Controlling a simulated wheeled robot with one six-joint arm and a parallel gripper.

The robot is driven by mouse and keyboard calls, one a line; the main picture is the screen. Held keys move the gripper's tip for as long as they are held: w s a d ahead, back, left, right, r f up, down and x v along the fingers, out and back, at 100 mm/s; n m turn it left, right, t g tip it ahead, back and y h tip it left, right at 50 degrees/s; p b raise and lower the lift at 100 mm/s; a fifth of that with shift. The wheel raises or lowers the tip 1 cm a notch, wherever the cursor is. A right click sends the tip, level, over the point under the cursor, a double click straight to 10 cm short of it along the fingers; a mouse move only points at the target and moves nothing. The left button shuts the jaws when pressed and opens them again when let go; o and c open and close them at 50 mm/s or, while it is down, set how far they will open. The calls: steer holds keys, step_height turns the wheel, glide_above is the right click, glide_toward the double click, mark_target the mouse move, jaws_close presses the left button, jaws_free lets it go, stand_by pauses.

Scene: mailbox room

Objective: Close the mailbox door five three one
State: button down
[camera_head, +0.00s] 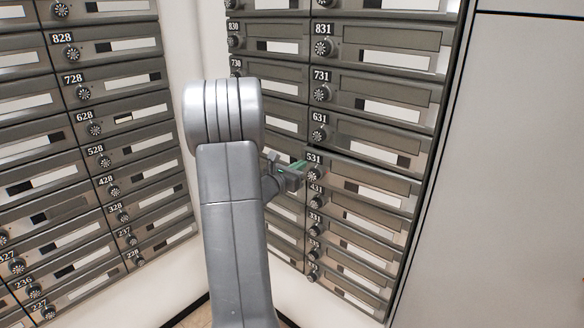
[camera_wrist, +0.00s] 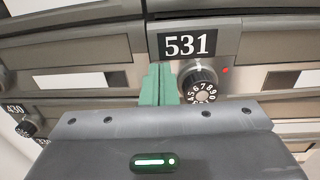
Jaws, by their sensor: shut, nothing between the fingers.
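The door of mailbox 531 (camera_head: 368,183) is in the right bank in the head view. It has a black number plate, a round dial and a pale window strip. It looks about flush with its neighbours, though I cannot tell if it is fully closed. In the wrist view the 531 plate (camera_wrist: 187,44) and its dial (camera_wrist: 198,82) are close ahead. My gripper (camera_head: 298,167) is at the left edge of this door, beside the dial. Its green fingers (camera_wrist: 158,84) are together and empty, just left of the dial. I cannot tell whether they touch the door.
Doors 631 (camera_head: 375,137) above and 431 (camera_head: 365,215) below look shut. Another bank of mailboxes (camera_head: 95,125) stands at the left, at an angle. A plain pale wall panel (camera_head: 510,180) is at the right. My arm hides part of the corner between the banks.

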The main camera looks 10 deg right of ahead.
steer(key=shift+w+d, duration=0.15)
steer(key=shift+w+d+m+g+h+b, duration=0.65)
steer(key=shift+w+d+b, duration=0.3)
steer(key=shift+w+d, duration=0.2)
steer(key=shift+a+r, duration=0.1)
steer(key=shift+r, duration=0.1)
steer(key=shift+r, duration=0.1)
